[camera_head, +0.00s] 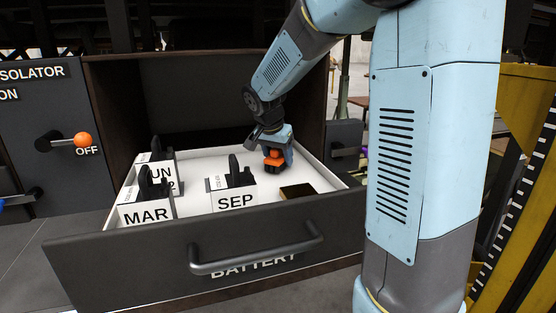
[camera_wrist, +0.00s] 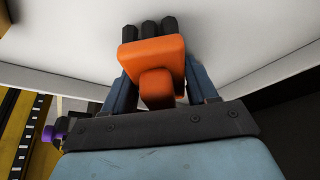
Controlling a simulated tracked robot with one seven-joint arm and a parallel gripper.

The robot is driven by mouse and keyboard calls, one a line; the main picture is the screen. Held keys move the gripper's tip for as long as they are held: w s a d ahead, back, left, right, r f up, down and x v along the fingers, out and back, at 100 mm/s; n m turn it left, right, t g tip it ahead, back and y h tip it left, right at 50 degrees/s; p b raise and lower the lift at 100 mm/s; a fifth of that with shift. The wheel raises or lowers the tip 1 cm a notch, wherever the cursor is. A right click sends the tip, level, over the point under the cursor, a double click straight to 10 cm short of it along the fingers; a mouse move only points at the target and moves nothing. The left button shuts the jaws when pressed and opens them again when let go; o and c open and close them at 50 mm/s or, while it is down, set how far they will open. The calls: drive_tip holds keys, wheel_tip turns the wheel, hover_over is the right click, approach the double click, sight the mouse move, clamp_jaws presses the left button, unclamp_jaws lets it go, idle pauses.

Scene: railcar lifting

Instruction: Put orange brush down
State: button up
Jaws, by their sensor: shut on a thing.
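My gripper (camera_head: 274,152) reaches down into the open drawer at its back right. It is shut on the orange brush (camera_head: 275,161), which has an orange body and a dark lower part. In the wrist view the orange brush (camera_wrist: 153,56) sits between the two blue-grey fingers of my gripper (camera_wrist: 160,85), with dark prongs beyond it against the white drawer floor. The brush is at or close above the floor; I cannot tell whether it touches.
The drawer (camera_head: 215,246) labelled BATTERY stands open. Dark holders stand on white blocks labelled MAR (camera_head: 146,212), JUN and SEP (camera_head: 235,201). A small dark, gold-edged block (camera_head: 298,190) lies right of SEP. An orange-knobbed lever (camera_head: 82,139) is on the left panel.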

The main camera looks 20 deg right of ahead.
drive_tip(key=shift+f, duration=0.45)
drive_tip(key=shift+f, duration=0.2)
drive_tip(key=o, duration=1)
drive_tip(key=shift+s+f, duration=0.1)
drive_tip(key=shift+s, duration=0.05)
